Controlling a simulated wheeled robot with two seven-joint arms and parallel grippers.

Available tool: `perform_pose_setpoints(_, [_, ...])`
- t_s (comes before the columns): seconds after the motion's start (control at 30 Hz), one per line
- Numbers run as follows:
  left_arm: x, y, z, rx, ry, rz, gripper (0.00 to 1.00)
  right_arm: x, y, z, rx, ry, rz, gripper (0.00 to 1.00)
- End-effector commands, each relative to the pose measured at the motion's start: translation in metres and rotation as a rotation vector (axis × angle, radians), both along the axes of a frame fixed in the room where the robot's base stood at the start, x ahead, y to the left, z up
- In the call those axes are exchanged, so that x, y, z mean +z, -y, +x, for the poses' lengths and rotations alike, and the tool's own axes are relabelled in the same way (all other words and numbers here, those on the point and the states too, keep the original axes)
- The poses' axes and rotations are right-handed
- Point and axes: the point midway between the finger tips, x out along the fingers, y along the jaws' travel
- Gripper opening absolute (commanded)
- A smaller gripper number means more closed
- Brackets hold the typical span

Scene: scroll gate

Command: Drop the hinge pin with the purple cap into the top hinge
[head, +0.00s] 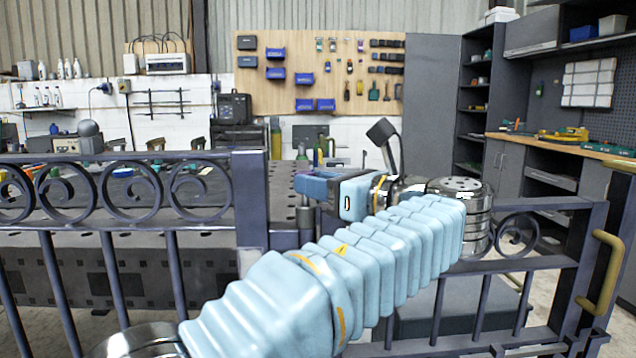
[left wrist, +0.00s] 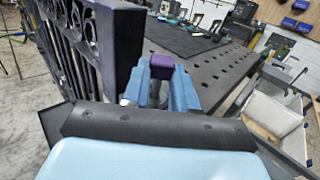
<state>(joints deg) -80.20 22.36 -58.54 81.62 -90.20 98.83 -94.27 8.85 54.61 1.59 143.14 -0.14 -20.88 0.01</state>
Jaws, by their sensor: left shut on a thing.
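My left gripper (head: 308,186) is shut on the hinge pin, whose purple cap (left wrist: 161,66) shows between the blue fingers in the left wrist view. The post also shows close beside the fingers in the left wrist view (left wrist: 118,55). My right gripper is not in view.
A scrollwork fence panel (head: 110,188) extends left of the post. The gate leaf, with a yellow handle (head: 600,272), is at the right, partly behind my left arm. A dark perforated worktable (left wrist: 215,78) stands behind the post.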

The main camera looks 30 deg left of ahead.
Motion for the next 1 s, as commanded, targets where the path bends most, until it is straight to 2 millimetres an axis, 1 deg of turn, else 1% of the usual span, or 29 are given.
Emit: perform_pose_setpoints(1.0, [-0.016, 0.000, 0.000, 0.000, 0.001, 0.000, 0.00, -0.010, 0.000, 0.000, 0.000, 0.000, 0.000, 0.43])
